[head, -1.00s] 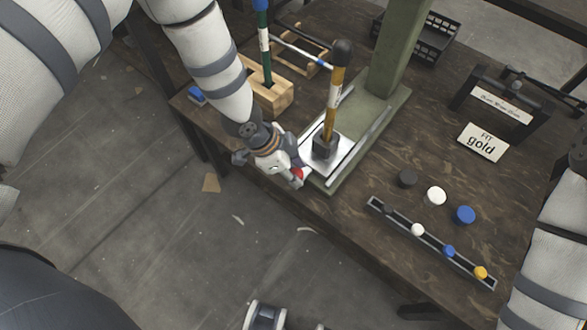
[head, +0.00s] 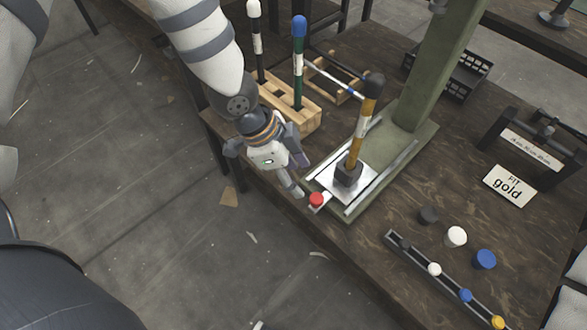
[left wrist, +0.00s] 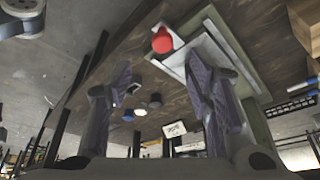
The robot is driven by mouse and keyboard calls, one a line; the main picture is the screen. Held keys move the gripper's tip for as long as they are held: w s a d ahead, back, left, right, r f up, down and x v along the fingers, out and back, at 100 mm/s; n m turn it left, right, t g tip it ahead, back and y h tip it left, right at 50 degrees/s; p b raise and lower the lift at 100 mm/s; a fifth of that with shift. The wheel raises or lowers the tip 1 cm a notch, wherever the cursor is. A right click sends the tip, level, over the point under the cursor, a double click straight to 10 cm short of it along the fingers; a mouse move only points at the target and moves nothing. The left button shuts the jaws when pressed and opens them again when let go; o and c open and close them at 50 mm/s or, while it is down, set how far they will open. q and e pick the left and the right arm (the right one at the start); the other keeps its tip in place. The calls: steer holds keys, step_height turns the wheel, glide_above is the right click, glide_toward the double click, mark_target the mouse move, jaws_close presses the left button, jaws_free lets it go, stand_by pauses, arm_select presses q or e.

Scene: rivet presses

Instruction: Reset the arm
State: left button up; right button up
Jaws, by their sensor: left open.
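My left gripper (head: 296,170) is open and empty at the table's front edge, left of the press. In the left wrist view its two fingers (left wrist: 160,100) stand wide apart with nothing between them. The red knob (head: 316,200) of the press is just right of the gripper and apart from it; it also shows in the left wrist view (left wrist: 162,41). A gold rod with a dark cap (head: 367,110) stands tilted in a dark block (head: 348,173) on the press's metal plate. My right gripper is not visible; only a bit of the right arm shows at the right edge.
A wooden rack (head: 290,105) holds a blue-topped green rod and a white-topped dark rod. The green press column (head: 433,65) rises behind the plate. Open floor lies left.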

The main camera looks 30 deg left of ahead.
arm_select(q)
steer(key=shift+s+a+r, duration=0.15)
steer(key=shift+a+r, duration=0.1)
steer(key=shift+r, duration=0.4)
steer(key=s+a+f+n+g+y, duration=0.1)
steer(key=s+n, duration=0.3)
steer(key=s, duration=0.6)
steer(key=s+a+f+n+g+y+p, duration=0.1)
steer(key=s+a+f+n, duration=0.2)
steer(key=s, duration=0.7)
steer(key=s+a+f+n+g+y+p, duration=0.1)
steer(key=s+f+n, duration=0.3)
steer(key=s, duration=0.6)
steer(key=shift+a+f+n+g+y, duration=0.15)
steer(key=shift+a+n+g+y, duration=0.5)
steer(key=shift+n, duration=0.55)
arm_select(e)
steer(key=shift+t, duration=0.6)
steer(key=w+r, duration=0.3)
